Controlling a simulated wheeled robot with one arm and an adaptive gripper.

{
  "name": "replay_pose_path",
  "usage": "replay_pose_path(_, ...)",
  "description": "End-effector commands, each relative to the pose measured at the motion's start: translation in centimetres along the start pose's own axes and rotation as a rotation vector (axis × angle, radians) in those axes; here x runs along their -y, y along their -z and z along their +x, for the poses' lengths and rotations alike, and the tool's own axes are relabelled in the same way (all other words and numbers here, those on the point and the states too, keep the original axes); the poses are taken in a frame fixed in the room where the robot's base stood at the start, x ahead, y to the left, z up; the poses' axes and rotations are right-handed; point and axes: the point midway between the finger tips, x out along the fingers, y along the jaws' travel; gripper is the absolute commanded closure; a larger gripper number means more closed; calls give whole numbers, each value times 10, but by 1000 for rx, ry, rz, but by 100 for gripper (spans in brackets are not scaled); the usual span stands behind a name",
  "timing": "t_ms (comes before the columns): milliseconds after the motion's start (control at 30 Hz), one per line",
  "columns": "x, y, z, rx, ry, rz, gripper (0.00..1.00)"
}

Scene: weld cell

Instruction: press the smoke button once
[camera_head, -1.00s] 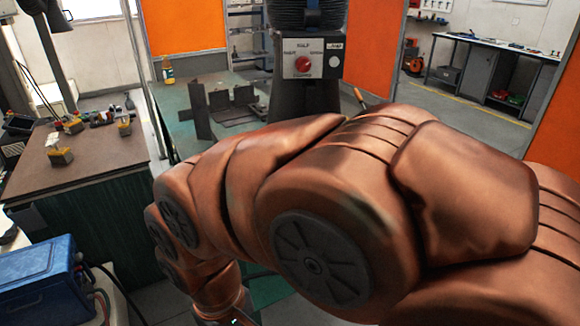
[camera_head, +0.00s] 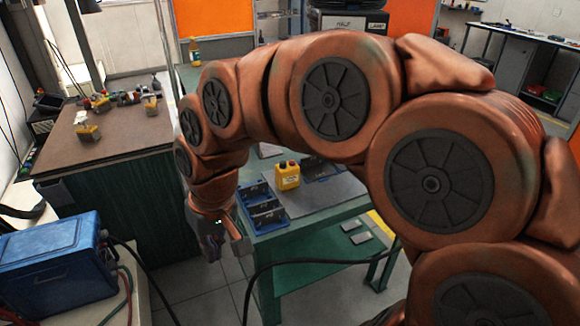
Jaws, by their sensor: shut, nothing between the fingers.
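A light control panel (camera_head: 347,21) with the lettering HALF and LAMP shows at the top centre, on a dark upright unit. My arm hides all but its upper strip, so the buttons on it are out of sight now. I cannot pick out which button is the smoke button. My gripper (camera_head: 226,243) hangs low at the left of centre, pointing down, shut and empty. It is beside the near left corner of the green table (camera_head: 300,218), well apart from the panel.
A yellow box (camera_head: 287,176) and blue holders (camera_head: 263,208) are on the green table near my gripper. A brown-topped bench (camera_head: 110,140) with small parts stands left. A blue case (camera_head: 50,260) is at the front left. A dark cable crosses below.

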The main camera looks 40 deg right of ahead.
Motion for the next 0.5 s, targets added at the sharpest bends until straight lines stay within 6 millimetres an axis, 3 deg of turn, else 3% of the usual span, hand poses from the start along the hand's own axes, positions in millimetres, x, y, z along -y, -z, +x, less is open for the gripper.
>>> replay_pose_path(100,-16,67,-4,-117,60,67,100)
replay_pose_path(267,-60,146,-15,-269,120,187,100)
replay_pose_path(400,-118,201,-23,-393,152,317,100)
replay_pose_path(500,-167,228,-25,-468,163,415,100)
